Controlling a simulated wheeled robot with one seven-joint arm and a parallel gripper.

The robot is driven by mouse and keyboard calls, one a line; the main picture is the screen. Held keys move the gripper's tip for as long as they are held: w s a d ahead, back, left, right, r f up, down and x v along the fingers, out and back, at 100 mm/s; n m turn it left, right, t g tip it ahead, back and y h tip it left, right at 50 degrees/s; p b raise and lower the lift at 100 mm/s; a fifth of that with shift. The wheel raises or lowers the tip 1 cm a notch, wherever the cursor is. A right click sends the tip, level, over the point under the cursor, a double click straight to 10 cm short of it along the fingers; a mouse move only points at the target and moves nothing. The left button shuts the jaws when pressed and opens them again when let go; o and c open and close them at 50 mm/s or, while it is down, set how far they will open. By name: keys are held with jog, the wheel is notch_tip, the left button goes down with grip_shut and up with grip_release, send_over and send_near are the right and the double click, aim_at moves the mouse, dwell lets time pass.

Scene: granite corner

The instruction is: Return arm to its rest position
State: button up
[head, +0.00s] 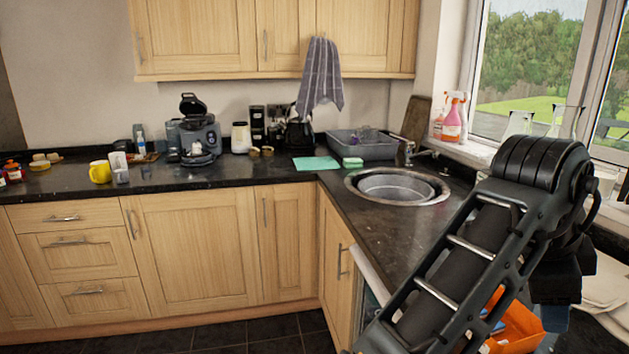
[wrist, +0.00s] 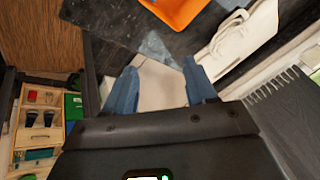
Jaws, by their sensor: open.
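My arm rises from the bottom of the head view and bends at a large black joint in front of the window, on the right. My gripper shows in the wrist view (wrist: 160,82) with its two blue fingers apart and nothing between them. A pale, flat surface lies beyond the gap between the fingers.
An orange tray (head: 515,325) lies on the right counter, close to my arm; it also shows in the wrist view (wrist: 178,10). A white bag (wrist: 235,45) lies near it. The round sink (head: 350,187), window and spray bottles (head: 452,120) are nearby. The floor (head: 270,335) ahead is clear.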

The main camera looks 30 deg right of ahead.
jog(key=w+d+r+n+t+h, duration=0.3)
jog(key=d+r+n+h, duration=0.4)
jog(key=d+n+h, duration=0.15)
jog(key=w+a+f+n+t+y, duration=0.2)
jog(key=a+f+n+t+y, duration=0.4)
jog(key=a+f+n+t, duration=1)
jog(key=s+a+f+n+g+y, duration=0.1)
jog(key=s+a+y, duration=0.3)
jog(key=s+a, duration=0.4)
jog(key=s+a+f+n+g+y, duration=0.1)
jog(key=s+a+n+g+y, duration=0.1)
jog(key=s+a, duration=0.6)
jog(key=s+n+y, duration=0.1)
jog(key=s+y, duration=0.1)
jog(key=s, duration=0.4)
jog(key=shift+s+f, duration=0.15)
jog(key=shift+f, duration=0.25)
